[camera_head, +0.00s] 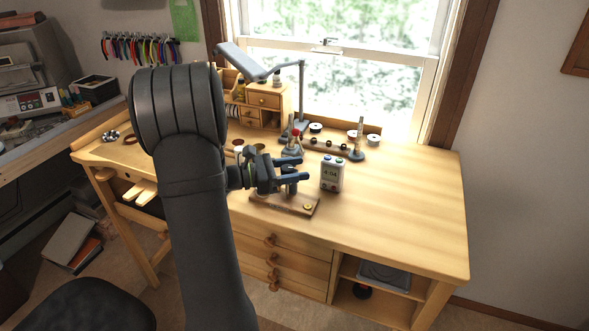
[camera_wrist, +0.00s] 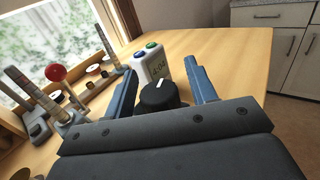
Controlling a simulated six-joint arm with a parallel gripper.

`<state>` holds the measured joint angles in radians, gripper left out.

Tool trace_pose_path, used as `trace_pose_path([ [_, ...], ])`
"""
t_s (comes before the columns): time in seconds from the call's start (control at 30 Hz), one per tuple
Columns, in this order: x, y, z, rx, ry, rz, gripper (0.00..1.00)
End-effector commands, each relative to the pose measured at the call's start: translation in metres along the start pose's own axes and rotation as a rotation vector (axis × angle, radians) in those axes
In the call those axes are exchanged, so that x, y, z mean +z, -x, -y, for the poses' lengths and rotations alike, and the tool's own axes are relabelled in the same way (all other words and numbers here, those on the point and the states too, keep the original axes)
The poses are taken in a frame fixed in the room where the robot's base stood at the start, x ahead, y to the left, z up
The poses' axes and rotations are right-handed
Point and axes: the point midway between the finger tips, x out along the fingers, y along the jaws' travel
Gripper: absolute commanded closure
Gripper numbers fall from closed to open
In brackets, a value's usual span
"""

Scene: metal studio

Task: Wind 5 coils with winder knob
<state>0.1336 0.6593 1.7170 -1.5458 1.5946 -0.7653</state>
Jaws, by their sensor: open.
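My gripper (camera_head: 297,175) is open above a small wooden base (camera_head: 268,204) near the table's front edge. In the wrist view, a round black knob (camera_wrist: 157,98) with a white pointer mark lies between the two blue fingers of my gripper (camera_wrist: 161,72). A gap shows between the knob and the right finger; contact on the left side is hard to tell. The knob is hidden behind my gripper in the head view. The winding and any coils on it cannot be made out.
A white device with a small display (camera_head: 332,174) and coloured buttons stands just right of the base; it also shows in the wrist view (camera_wrist: 151,63). Behind are a red ball on a post (camera_wrist: 56,72), spools (camera_head: 373,139) and a lamp (camera_head: 301,90). The table's right side is clear.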

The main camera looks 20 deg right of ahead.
Motion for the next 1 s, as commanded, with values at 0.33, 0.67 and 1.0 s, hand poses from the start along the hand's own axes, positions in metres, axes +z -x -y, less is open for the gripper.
trace_pose_path([
  [0.33, 0.0001, 0.0004, 0.0000, 0.000, 0.000, 0.000, 0.93],
  [0.67, 0.0002, 0.0006, 0.0007, -0.067, -0.002, 0.000, 0.93],
  [1.0, -0.0002, 0.0014, 0.0048, -0.296, -0.002, 0.000, 0.93],
])
